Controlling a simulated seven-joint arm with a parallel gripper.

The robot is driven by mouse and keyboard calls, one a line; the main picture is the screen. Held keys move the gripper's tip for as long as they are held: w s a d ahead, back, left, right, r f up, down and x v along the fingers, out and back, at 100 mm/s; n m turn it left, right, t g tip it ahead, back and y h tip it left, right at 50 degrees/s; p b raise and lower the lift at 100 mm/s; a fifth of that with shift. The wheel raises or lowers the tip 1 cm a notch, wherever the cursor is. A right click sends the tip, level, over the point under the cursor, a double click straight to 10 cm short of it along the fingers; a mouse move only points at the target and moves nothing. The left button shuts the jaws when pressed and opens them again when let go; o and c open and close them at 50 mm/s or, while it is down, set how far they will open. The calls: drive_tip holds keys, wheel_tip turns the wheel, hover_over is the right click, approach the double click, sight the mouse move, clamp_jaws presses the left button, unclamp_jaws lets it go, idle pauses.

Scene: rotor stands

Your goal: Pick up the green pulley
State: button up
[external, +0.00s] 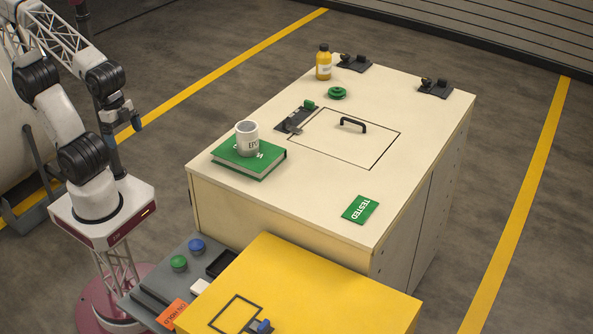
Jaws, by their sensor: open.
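A green pulley (337,92), a small round grooved disc, lies flat on the cream cabinet top near its back left edge, just in front of a yellow bottle. Nothing covers it. My gripper (137,122) hangs to the left of the cabinet, over the floor and well away from the pulley. It is open, and I see nothing held in it, though it is small in this view.
The yellow bottle (324,62) stands close behind the pulley. Dark stands (353,63) (435,88) sit along the back edge. A green-knobbed latch (295,118), handled hatch (345,138), and mug (247,139) on a green book (249,163) are nearer. A green tag (360,209) lies front right.

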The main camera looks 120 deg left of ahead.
drive_tip(key=w+a+r+n, duration=0.2)
drive_tip(key=w+a+r, duration=0.3)
drive_tip(key=w, duration=0.5)
drive_tip(key=w+a+r+n+g, duration=0.1)
drive_tip(key=w+a+n, duration=0.2)
drive_tip(key=w+a, duration=0.9)
drive_tip(key=w+a+r+n+g, duration=0.1)
drive_tip(key=w+a+n, duration=0.2)
drive_tip(key=w+a, duration=0.85)
drive_tip(key=n, duration=0.7)
hover_over(336, 92)
drive_tip(key=shift+g, duration=0.3)
drive_tip(key=f, duration=1.5)
drive_tip(key=shift+w+d+f, duration=0.1)
drive_tip(key=shift+w+d, duration=0.05)
drive_tip(key=shift+d, duration=0.05)
drive_tip(key=shift+a+f, duration=0.15)
drive_tip(key=shift+a, duration=0.2)
drive_tip(key=shift+f, duration=0.15)
